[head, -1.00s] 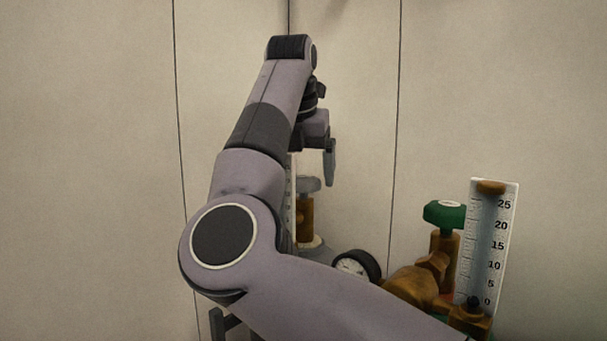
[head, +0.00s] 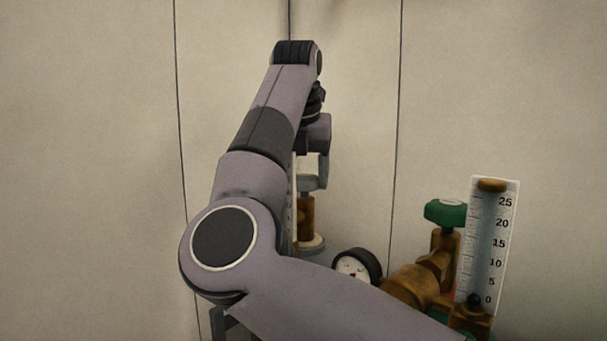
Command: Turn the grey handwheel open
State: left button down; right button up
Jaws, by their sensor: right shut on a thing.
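The grey handwheel (head: 309,184) sits on top of a brass valve stem (head: 305,215) near the middle of the head view. My right gripper (head: 317,176) points down over it, with a finger at the wheel's right side. It is shut on the handwheel. My own right arm hides the wheel's left part and the other finger. My left gripper is not in view.
Right of the wheel are a round gauge (head: 356,266), a green handwheel (head: 446,213) on a brass body (head: 415,285), and a clear scale tube (head: 486,245). A second scale is mostly hidden behind my arm. Pale wall panels (head: 500,80) stand behind.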

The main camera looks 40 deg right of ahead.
jog(key=n+t+b, duration=0.1)
jog(key=n, duration=0.2)
jog(key=shift+y, duration=0.3)
jog(key=n, duration=0.1)
jog(key=n+y+b, duration=0.1)
jog(key=n, duration=0.1)
jog(key=shift+s+d+n+t, duration=0.1)
jog(key=shift+d+n+t, duration=0.05)
jog(key=shift+n+t, duration=0.15)
jog(key=n+y, duration=0.1)
jog(key=n, duration=0.1)
jog(key=shift+d+n, duration=0.1)
jog(key=shift+n, duration=0.3)
jog(key=n+y, duration=0.1)
jog(key=n, duration=0.1)
jog(key=shift+d+r+n+y, duration=0.1)
jog(key=shift+n+y, duration=0.2)
jog(key=n+y, duration=0.1)
jog(key=n, duration=0.1)
jog(key=shift+n, duration=0.4)
jog(key=n+g+y+p, duration=0.1)
jog(key=n, duration=0.3)
jog(key=shift+d+r+p, duration=0.1)
jog(key=shift+d+p, duration=0.05)
jog(key=shift+p, duration=0.25)
jog(key=shift+w+n+g+y+p, duration=0.2)
jog(key=shift+n+g+y+p, duration=0.3)
jog(key=shift+n, duration=1.5)
jog(key=shift+f, duration=0.2)
